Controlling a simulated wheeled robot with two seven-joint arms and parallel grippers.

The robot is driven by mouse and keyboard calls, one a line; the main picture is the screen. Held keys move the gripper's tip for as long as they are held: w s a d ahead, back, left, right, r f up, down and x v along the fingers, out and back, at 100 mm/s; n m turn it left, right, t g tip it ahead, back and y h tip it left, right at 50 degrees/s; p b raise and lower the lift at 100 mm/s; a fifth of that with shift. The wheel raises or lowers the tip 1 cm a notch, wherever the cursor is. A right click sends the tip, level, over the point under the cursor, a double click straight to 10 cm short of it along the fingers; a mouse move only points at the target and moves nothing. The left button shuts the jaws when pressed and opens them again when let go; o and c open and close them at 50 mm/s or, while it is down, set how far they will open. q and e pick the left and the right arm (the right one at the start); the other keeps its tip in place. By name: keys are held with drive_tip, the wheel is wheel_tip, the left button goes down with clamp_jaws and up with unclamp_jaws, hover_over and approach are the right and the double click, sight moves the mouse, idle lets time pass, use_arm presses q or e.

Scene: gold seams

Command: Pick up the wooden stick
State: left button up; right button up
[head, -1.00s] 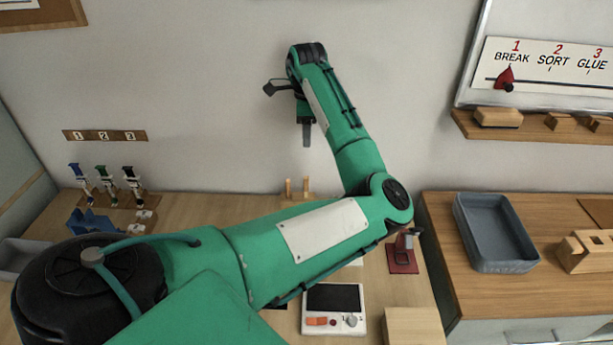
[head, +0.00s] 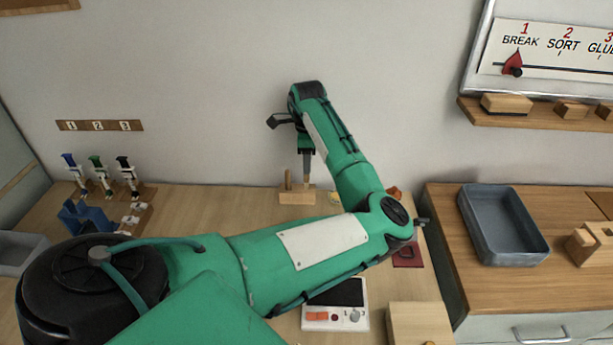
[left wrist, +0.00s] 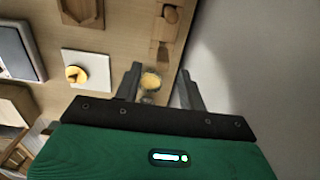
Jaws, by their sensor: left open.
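Two upright wooden sticks show in the head view, a left one (head: 289,179) and a right one (head: 307,184), in a small wooden holder (head: 297,197) against the back wall. My left gripper (head: 307,168) points down just above the right stick, its fingers open and empty. The left wrist view shows the holder (left wrist: 157,60) ahead of the open fingers (left wrist: 160,88), with a rounded wooden end (left wrist: 170,14) on it. A small yellow-topped vessel (left wrist: 150,80) appears between the fingertips; whether they touch it I cannot tell. My right gripper is out of view.
The wall is close behind my left gripper. A white scale (head: 336,318), a wooden block (head: 418,322) and a red-based stand (head: 408,254) are on the right part of the table. Upright tools (head: 103,175) stand at left. A grey tray (head: 503,258) is on the right counter.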

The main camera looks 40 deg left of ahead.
sight(306, 182)
use_arm(q)
drive_tip(key=shift+f, duration=0.6)
drive_tip(key=f, duration=0.2)
drive_tip(key=f+p, duration=0.1)
drive_tip(key=shift+a+f, duration=0.2)
drive_tip(key=shift+f, duration=0.5)
clamp_jaws()
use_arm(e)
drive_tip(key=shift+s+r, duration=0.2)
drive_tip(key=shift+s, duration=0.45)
